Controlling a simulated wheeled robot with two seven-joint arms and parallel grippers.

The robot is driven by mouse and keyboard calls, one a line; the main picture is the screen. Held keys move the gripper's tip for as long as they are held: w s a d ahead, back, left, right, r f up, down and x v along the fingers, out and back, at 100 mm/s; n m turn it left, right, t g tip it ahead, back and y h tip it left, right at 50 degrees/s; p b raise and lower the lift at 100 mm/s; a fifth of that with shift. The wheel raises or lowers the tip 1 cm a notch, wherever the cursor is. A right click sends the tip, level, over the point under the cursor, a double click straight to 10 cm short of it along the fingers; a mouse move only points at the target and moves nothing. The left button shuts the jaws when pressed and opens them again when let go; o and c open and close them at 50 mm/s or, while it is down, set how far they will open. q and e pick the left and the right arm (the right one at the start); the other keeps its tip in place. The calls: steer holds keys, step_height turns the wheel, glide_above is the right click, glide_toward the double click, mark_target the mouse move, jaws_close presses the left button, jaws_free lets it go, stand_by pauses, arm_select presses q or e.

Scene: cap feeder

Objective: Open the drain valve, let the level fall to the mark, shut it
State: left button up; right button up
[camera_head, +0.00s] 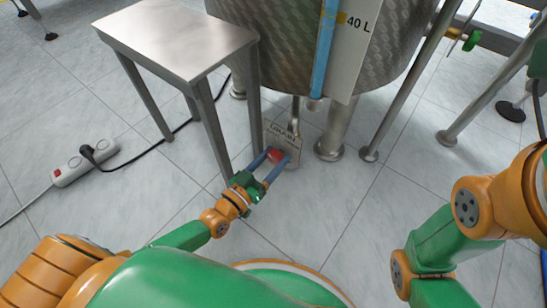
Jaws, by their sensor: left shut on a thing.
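A steel tank (280,50) stands on legs at the top middle, its upper part cut off. A blue level column (325,50) runs up its front past the yellow mark (341,18) beside "40 L" on a white scale plate (352,50). The column's top is out of view. Below the tank, a grey plate (291,139) reading "DRAIN" is by a pipe. My left gripper (276,162) is shut on the red drain valve handle (276,155). The fingers partly hide the handle, and I cannot tell its turn angle. My right arm shows at the right, its gripper out of view.
A steel stool (178,38) stands left of the tank, close to my left gripper. A white power strip (86,162) with a black cable lies on the left floor. Tank legs (336,130) stand right of the valve. A green handle (472,41) is at the upper right.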

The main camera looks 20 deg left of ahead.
arm_select(q)
steer(key=shift+r+m+p, duration=0.1)
steer(key=shift+m+p, duration=0.7)
steer(key=shift+m, duration=0.5)
steer(key=shift+m+p, duration=0.45)
steer(key=shift+m, duration=1.05)
steer(key=shift+m+p, duration=0.4)
steer(key=shift+m, duration=0.7)
steer(key=o, duration=1.4)
